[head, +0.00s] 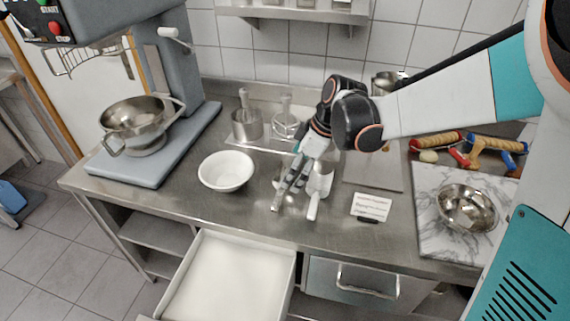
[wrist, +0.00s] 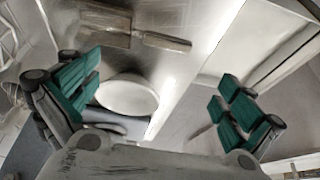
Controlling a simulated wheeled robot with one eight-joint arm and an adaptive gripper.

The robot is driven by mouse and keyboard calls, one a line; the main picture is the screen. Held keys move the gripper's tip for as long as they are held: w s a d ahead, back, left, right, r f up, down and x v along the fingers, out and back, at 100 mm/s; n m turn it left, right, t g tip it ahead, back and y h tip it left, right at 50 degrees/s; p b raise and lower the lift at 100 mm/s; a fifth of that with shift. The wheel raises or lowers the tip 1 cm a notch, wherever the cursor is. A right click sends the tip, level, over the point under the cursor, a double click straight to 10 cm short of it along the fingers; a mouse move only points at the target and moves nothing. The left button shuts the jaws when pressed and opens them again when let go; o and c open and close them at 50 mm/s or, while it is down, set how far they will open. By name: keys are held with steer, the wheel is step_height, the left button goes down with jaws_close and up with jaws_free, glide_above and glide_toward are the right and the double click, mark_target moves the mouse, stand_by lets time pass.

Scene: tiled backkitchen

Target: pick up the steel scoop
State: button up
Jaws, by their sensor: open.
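The steel scoop (head: 320,184) lies on the steel counter, partly hidden behind my gripper in the head view. Its pale handle (head: 313,208) points toward the counter's front edge. In the wrist view, the scoop (wrist: 105,26) lies along the top, with its handle (wrist: 165,41) pointing right, outside the space between the fingers. My gripper (head: 286,195) is open and empty, pointing down just left of the scoop in the head view. In the wrist view, my gripper (wrist: 158,85) has its green-padded fingers wide apart. Whether it touches the scoop cannot be told.
A white bowl (head: 227,171) stands left of my gripper. An open white drawer (head: 232,275) juts out below the counter front. A label card (head: 371,206) lies to the right, beside a marble board with a steel bowl (head: 467,208). A mixer (head: 150,130) stands at far left.

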mark_target(279, 195)
steer(key=b+x, duration=0.2)
steer(key=x, duration=0.5)
steer(key=shift+a+f, duration=0.1)
steer(key=shift+f, duration=0.3)
steer(key=shift+d+b+x, duration=0.2)
steer(key=shift+b+x, duration=1.05)
steer(key=shift+x, duration=1.45)
steer(key=c, duration=0.9)
